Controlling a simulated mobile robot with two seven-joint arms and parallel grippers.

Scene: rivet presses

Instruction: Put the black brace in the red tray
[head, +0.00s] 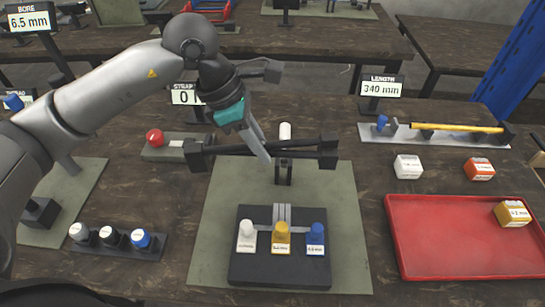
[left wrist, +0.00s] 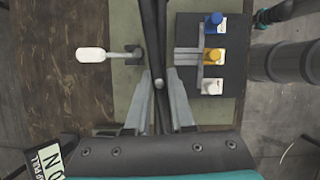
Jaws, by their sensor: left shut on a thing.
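My left gripper (head: 264,153) is shut on the black brace (head: 232,149), a long dark bar with blocky ends held roughly level above the green mat. In the left wrist view the brace (left wrist: 161,120) runs between the fingers of the left gripper (left wrist: 160,84), with a small round pin near the tips. In the head view the fingers cover part of its middle. The red tray (head: 440,240) lies on the table at the right, apart from the brace, with a yellow labelled block (head: 512,214) inside its right part. My right gripper is not in view.
A dark fixture (head: 280,270) with white, yellow and blue knobs stands below the brace. A white-handled lever (head: 285,131) rises behind it. White (head: 408,167) and orange (head: 479,169) blocks sit behind the tray. The tray's left and middle are clear.

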